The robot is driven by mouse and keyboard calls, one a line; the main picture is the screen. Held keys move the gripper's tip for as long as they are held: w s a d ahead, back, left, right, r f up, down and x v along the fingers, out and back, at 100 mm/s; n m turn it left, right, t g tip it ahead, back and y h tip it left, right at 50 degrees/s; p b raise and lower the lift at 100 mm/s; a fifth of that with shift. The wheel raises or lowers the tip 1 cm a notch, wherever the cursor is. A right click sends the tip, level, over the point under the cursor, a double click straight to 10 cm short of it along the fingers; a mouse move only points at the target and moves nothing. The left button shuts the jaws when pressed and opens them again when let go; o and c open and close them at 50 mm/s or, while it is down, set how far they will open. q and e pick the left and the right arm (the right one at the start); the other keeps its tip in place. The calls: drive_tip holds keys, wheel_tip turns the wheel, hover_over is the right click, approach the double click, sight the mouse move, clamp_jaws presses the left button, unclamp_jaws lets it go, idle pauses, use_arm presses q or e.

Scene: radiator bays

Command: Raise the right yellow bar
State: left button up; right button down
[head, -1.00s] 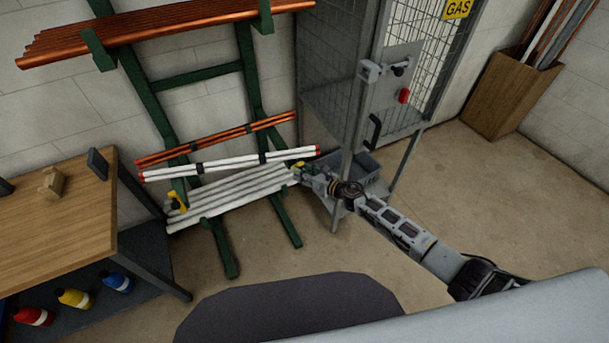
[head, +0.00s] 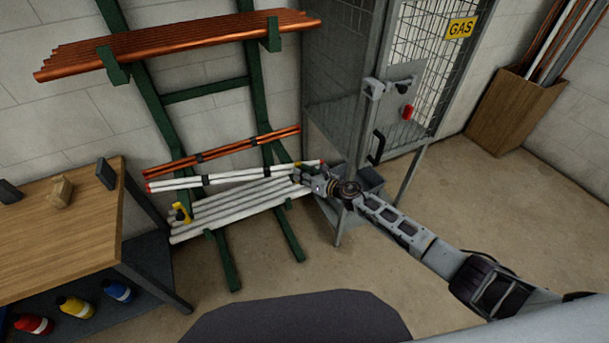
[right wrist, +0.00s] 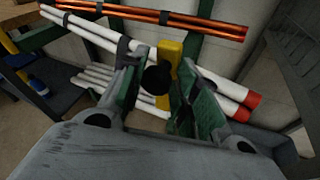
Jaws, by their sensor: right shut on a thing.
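The right yellow bar (head: 298,165) is at the right end of the pipe rack's lower arms, beside the white pipes with red ends (head: 235,178). My right gripper (head: 301,178) is at this bar and shut on it. In the right wrist view the yellow bar (right wrist: 168,68) stands between the two fingers (right wrist: 155,95), with a dark round part in front of it. The left yellow bar (head: 182,213) is at the left end of the rack. My left gripper is not in view.
Copper pipes (head: 180,45) lie on the upper rack arms, and plain white pipes (head: 240,208) lie low on the rack. A mesh gas cage (head: 350,90) stands close to the right of my gripper. A wooden bench (head: 60,235) is at left. The front floor is clear.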

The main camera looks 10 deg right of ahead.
drive_tip(key=shift+a+r, duration=0.4)
drive_tip(key=shift+a, duration=0.1)
drive_tip(key=c, duration=1.2)
unclamp_jaws()
drive_tip(key=shift+w+a, duration=0.1)
drive_tip(key=shift+s+d+f, duration=0.15)
drive_tip(key=shift+s+d, duration=0.1)
drive_tip(key=shift+d, duration=0.3)
drive_tip(key=shift+v, duration=5.65)
